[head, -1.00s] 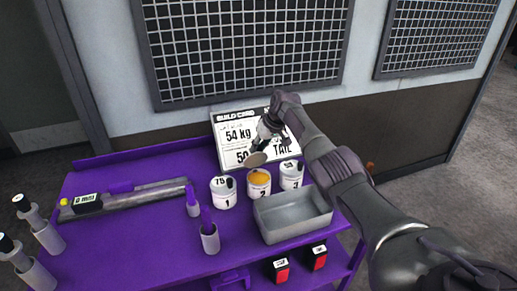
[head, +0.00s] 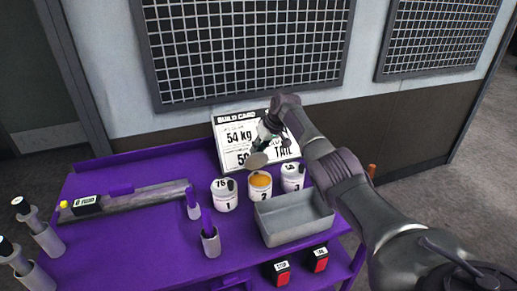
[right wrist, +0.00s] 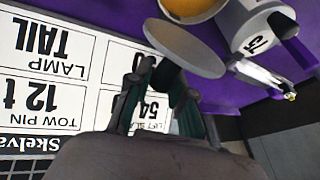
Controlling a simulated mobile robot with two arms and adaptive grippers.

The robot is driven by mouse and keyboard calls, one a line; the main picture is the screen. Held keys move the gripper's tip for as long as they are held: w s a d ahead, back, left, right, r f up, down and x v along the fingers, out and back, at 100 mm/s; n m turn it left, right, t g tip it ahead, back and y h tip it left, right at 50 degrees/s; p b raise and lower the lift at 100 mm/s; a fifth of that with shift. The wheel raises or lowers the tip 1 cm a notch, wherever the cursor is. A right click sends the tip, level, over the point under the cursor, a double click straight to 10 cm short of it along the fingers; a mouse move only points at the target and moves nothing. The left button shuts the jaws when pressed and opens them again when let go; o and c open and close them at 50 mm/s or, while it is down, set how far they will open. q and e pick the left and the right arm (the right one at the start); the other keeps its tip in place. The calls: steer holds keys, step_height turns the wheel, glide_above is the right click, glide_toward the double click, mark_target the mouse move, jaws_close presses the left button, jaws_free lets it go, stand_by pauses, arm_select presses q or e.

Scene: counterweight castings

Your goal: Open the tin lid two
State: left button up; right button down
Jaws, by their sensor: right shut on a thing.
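Tin two (head: 260,186) stands upright on the purple bench between tins one (head: 224,195) and three (head: 292,177). Its top is open and shows orange-yellow contents. My right gripper (head: 268,137) is shut on the round grey tin lid (head: 257,160), held tilted above and behind tin two, in front of the build card. In the right wrist view the lid (right wrist: 186,46) sits at the fingertips (right wrist: 165,85), apart from the open tin (right wrist: 190,8). My left gripper is not in view.
A grey metal tray (head: 296,217) stands just in front of the tins. The build card (head: 232,145) leans at the back. A grey rail (head: 135,197), purple-handled tools and cups (head: 210,241) are on the left. Red-black blocks (head: 281,272) lie at the front.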

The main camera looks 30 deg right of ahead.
steer(key=shift+w, duration=0.15)
stand_by(0.7)
steer(key=c, duration=1.3)
jaws_free()
steer(key=shift+o, duration=1.4)
steer(key=shift+w+f, duration=0.1)
steer(key=shift+f, duration=0.05)
steer(key=shift+w+d+f, duration=0.1)
steer(key=shift+r, duration=0.2)
steer(key=v, duration=1.1)
steer(key=shift+s+r, duration=0.2)
steer(key=shift+r, duration=0.1)
steer(key=shift+d, duration=0.1)
steer(key=shift+s+f, duration=0.1)
